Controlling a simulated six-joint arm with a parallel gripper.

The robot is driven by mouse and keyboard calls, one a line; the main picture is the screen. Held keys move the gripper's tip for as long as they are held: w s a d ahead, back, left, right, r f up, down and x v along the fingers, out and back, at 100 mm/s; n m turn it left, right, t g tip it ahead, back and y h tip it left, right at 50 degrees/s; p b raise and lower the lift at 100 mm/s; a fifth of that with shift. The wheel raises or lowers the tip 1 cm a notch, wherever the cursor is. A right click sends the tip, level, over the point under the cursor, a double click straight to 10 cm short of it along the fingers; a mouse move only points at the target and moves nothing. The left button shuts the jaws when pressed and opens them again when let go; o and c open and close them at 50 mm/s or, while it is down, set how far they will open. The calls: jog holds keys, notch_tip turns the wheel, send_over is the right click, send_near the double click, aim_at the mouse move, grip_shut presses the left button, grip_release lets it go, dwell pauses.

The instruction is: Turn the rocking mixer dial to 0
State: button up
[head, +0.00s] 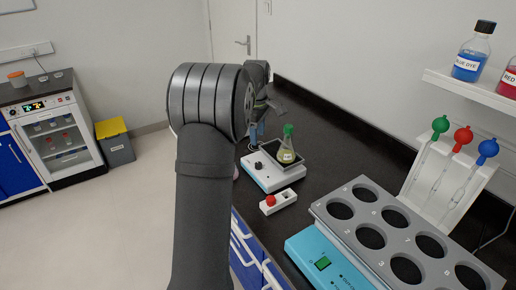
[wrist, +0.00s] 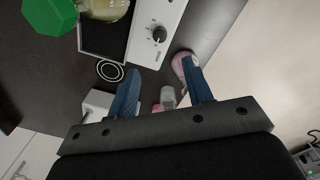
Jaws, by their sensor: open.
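The rocking mixer (head: 268,180) is a white box on the dark bench, with a dark tray on top and a black dial (head: 258,165) on its front. In the wrist view the dial (wrist: 158,34) shows on the white panel with small marks around it; I cannot read its setting. My gripper (wrist: 160,67) is open, its two blue fingers pointing toward the dial's side of the mixer and apart from it. In the head view my arm hides most of the gripper; a blue finger shows just behind the mixer. A flask (head: 287,150) of yellow liquid with a green stopper stands on the tray.
A small white box with a red knob (head: 271,201) sits in front of the mixer. A pink-based object (wrist: 182,66) lies near the right finger, and a small clear bottle (wrist: 168,97) shows between the fingers. A grey rack (head: 330,212) on a blue device stands at right.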

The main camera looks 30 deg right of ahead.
notch_tip(320, 180, up, 5)
send_over(258, 164)
jog(key=shift+s+a+f, duration=0.1)
jog(key=shift+s+a, duration=0.15)
jog(key=shift+f, duration=0.1)
jog(key=f, duration=1.7)
jog(key=shift+w+d+f, duration=0.15)
jog(key=shift+w+d, duration=0.1)
jog(key=shift+d, duration=0.1)
